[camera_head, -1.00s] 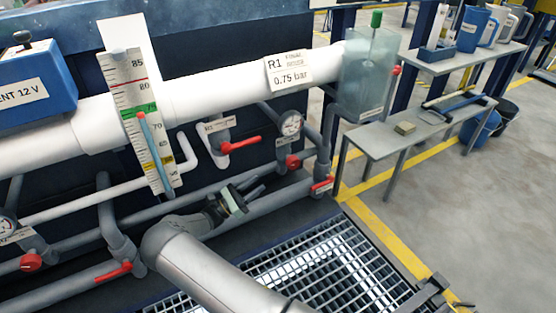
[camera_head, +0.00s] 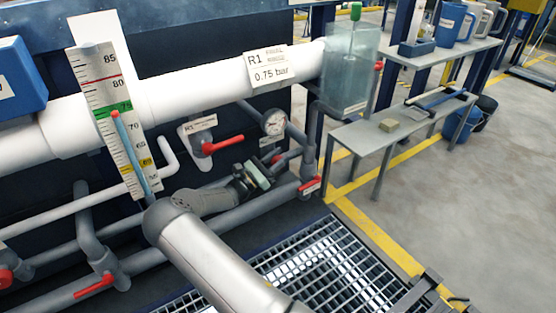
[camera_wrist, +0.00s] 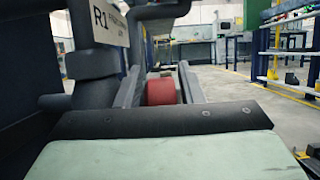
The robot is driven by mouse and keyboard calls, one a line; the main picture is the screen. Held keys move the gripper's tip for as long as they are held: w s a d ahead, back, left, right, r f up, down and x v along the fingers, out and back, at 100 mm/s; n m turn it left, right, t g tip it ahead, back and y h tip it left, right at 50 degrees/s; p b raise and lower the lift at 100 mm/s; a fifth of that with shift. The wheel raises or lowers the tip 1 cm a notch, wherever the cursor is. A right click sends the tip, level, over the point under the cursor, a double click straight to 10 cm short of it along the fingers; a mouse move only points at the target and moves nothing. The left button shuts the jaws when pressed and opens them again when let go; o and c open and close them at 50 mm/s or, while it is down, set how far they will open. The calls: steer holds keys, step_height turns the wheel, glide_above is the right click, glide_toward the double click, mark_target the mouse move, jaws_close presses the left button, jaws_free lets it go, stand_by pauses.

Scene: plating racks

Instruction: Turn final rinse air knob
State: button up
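The red knob (camera_head: 277,159) is a small round knob below the pressure gauge (camera_head: 274,122). In the head view it is partly hidden by my gripper (camera_head: 281,164). In the wrist view the red knob (camera_wrist: 160,92) lies between the two grey fingers of my gripper (camera_wrist: 160,84), towards their tips. The fingers are open, with a narrow gap visible on each side of the knob. I cannot tell how deep the knob sits between them. An R1 label plate (camera_wrist: 110,22) shows at the upper left of the wrist view.
A red lever (camera_head: 222,143) is left of the gauge, and another red lever (camera_head: 310,186) is at the lower right. A white pipe (camera_head: 190,82) with an R1 0.75 bar sign (camera_head: 270,67) runs above. A grey bench (camera_head: 362,134) stands right. Metal grating (camera_head: 310,262) lies below.

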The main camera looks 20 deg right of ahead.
steer(key=c, duration=0.7)
steer(key=shift+f+h, duration=0.2)
steer(key=shift+h, duration=0.4)
steer(key=shift+a+f+h+b, duration=0.1)
steer(key=shift+a+h+b, duration=0.15)
steer(key=shift+h+b, duration=0.75)
steer(key=shift+a+r+t+h, duration=0.2)
steer(key=shift+t+h, duration=0.1)
steer(key=shift+h, duration=0.6)
steer(key=o, duration=0.7)
